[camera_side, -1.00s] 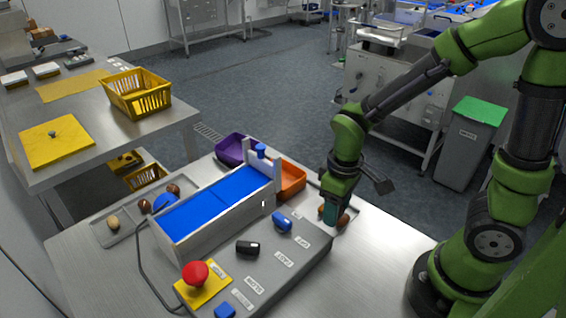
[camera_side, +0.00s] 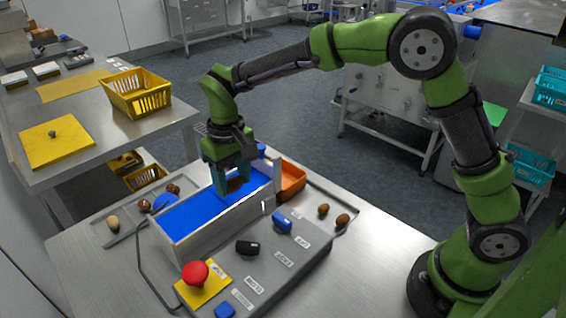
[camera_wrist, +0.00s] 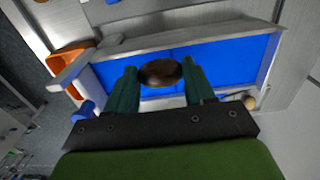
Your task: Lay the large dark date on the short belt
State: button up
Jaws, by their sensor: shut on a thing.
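The large dark date (camera_wrist: 161,73) is brown and glossy, held between the two green fingers of my gripper (camera_wrist: 161,80) in the wrist view. In the side view my gripper (camera_side: 234,184) is over the far part of the short blue belt (camera_side: 190,213), with the date (camera_side: 236,184) between its fingers. The belt also shows in the wrist view (camera_wrist: 222,62) beneath the date. My gripper is shut on the date. I cannot tell whether the date touches the belt or hangs just above it.
An orange bin (camera_side: 292,178) stands at the belt's far end. A tray (camera_side: 125,228) at the left holds a pale date (camera_side: 113,222) and darker ones. A control panel with a red button (camera_side: 195,273) lies in front.

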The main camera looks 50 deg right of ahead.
aim_at(219, 199)
jog(key=w, duration=0.1)
jog(key=w+a, duration=0.1)
jog(key=w, duration=0.2)
jog(key=shift+a+f, duration=0.2)
jog(key=shift+a, duration=0.05)
jog(key=shift+f, duration=1.7)
jog(key=shift+f, duration=0.1)
jog(key=o, duration=0.7)
jog(key=shift+f, duration=0.1)
jog(key=shift+o, duration=0.2)
